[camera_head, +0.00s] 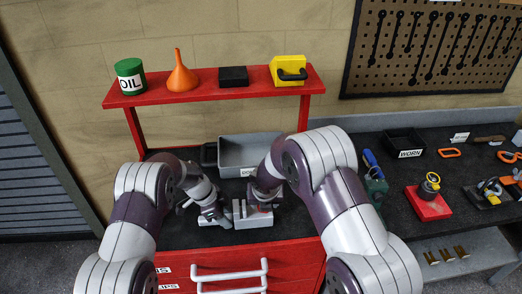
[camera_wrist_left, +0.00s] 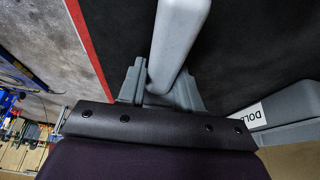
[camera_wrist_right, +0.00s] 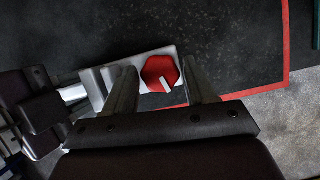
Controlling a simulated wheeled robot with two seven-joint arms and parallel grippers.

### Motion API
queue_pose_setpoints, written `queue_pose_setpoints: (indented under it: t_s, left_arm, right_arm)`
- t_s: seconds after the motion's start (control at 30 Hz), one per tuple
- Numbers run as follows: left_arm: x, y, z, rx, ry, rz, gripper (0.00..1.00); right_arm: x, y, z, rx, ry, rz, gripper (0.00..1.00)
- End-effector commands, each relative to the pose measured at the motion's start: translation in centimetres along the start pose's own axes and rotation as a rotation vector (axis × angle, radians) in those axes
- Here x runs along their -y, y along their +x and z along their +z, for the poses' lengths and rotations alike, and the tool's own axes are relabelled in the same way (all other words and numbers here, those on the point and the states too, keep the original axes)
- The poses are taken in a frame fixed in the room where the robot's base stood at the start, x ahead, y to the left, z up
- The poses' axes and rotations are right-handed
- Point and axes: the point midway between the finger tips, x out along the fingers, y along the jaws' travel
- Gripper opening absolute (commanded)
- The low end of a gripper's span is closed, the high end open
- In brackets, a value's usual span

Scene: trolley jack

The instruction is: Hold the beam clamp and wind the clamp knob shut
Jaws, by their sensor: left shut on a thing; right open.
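The grey beam clamp (camera_head: 254,221) sits on the black top of the red cabinet, near its front edge. My left gripper (camera_head: 222,217) is shut on a grey bar of the clamp; the bar (camera_wrist_left: 180,40) runs up between its fingers in the left wrist view. The red clamp knob (camera_wrist_right: 160,72) has a white mark and lies at the end of the clamp body. My right gripper (camera_wrist_right: 161,88) is open, with one finger on each side of the knob. I cannot tell whether the fingers touch it. In the head view the knob is mostly hidden.
A grey bin (camera_head: 250,155) stands behind the clamp. A red shelf (camera_head: 205,93) with an oil can (camera_head: 130,76), an orange funnel (camera_head: 180,76) and a yellow box (camera_head: 287,70) is above. The right bench holds a red block (camera_head: 428,204) and other parts.

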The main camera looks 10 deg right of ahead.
Motion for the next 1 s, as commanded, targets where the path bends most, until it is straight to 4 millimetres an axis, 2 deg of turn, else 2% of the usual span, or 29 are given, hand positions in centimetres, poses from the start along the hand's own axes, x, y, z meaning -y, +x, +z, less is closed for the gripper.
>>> queue_pose_setpoints:
  t_s: [0.43,0.47,0.63,0.8,1.0]
  left_arm:
    - [0.0,0.0,0.0,0.000,0.000,0.000,0.00]
    - [0.0,0.0,0.0,0.000,0.000,0.000,0.00]
    - [0.0,0.0,0.0,0.000,0.000,-0.001,0.00]
    - [0.1,0.0,0.0,0.000,0.000,-0.002,0.00]
    - [0.1,0.0,0.0,0.000,0.000,-0.002,0.00]
  right_arm:
    - [0.0,-12.2,0.1,0.005,-0.016,0.007,0.56]
    - [0.3,-12.1,0.6,0.024,-0.026,0.003,0.56]
    - [1.1,-12.0,5.5,0.211,-0.129,0.016,0.56]
    - [0.6,-12.5,9.4,0.371,-0.275,0.088,0.56]
    - [-0.4,-12.8,11.0,0.442,-0.430,0.185,0.56]
